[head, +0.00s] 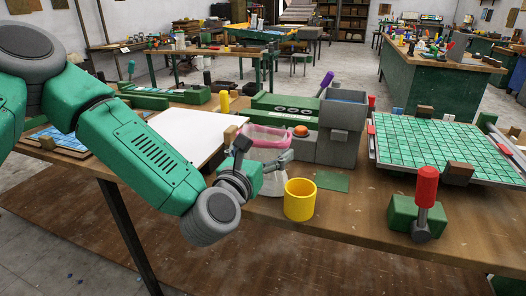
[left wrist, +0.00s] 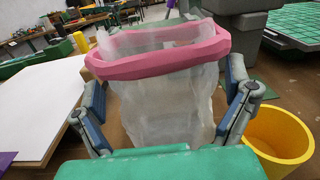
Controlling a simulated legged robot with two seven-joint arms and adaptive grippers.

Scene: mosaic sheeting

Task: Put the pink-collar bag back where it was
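The bag (head: 265,137) has a pink collar and a whitish, see-through body. It is upright near the table's front edge, left of a yellow cup (head: 299,200). In the left wrist view the bag (left wrist: 165,105) fills the middle, collar up. My left gripper (head: 262,152) is at the bag, with its fingers spread wide, one on each side of the body below the collar. A narrow gap shows at the left finger; contact at the right one is unclear. The bag's base is partly hidden. My right gripper is out of view.
A white board (head: 185,132) lies left of the bag. A grey block machine (head: 341,130) stands behind it. A green tiled sheet (head: 440,143) and a red-handled tool (head: 426,190) are at right. A small green square (head: 332,181) lies behind the cup.

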